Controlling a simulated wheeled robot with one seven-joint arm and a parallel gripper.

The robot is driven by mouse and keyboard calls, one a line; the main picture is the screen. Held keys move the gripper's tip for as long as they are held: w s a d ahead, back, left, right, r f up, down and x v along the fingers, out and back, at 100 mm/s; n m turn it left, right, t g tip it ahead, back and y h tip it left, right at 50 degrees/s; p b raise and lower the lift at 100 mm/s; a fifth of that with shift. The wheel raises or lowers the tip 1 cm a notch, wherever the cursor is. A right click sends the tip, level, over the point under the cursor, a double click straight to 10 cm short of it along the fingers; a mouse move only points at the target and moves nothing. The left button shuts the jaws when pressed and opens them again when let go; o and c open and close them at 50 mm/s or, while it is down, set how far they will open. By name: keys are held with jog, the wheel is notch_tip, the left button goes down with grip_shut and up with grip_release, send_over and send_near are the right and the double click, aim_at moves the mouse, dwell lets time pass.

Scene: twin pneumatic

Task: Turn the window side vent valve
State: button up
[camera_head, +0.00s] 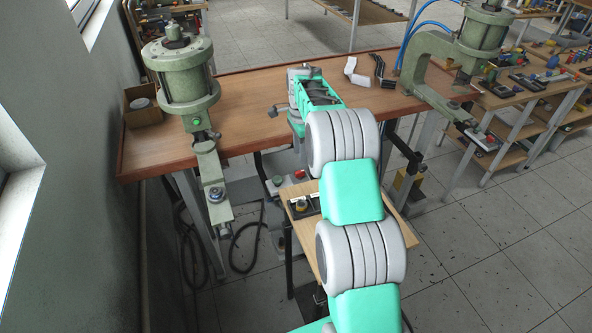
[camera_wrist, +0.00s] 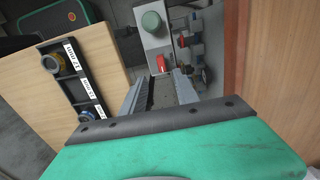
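In the wrist view, my gripper (camera_wrist: 162,77) has its two fingers apart with nothing between the tips. Beyond the tips is a pale box with a round green button (camera_wrist: 151,20) and a small red part (camera_wrist: 162,64). To its right is a cluster of grey fittings (camera_wrist: 184,42) with small blue and red parts. I cannot tell for sure which part is the window side vent valve. In the head view the gripper's fingertips are hidden by my arm. The box with a red part (camera_head: 278,182) shows below the bench edge.
The bench (camera_head: 250,98) edge is close on the right in the wrist view. Green presses stand at left (camera_head: 184,85) and right (camera_head: 480,35). The window wall (camera_head: 60,130) is at left.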

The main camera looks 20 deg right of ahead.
aim_at(300, 171)
jog(key=shift+w+f, duration=0.15)
jog(key=shift+f, duration=0.3)
notch_tip(300, 171, down, 7)
jog(key=shift+f+p, duration=0.2)
jog(key=shift+p, duration=0.55)
grip_shut()
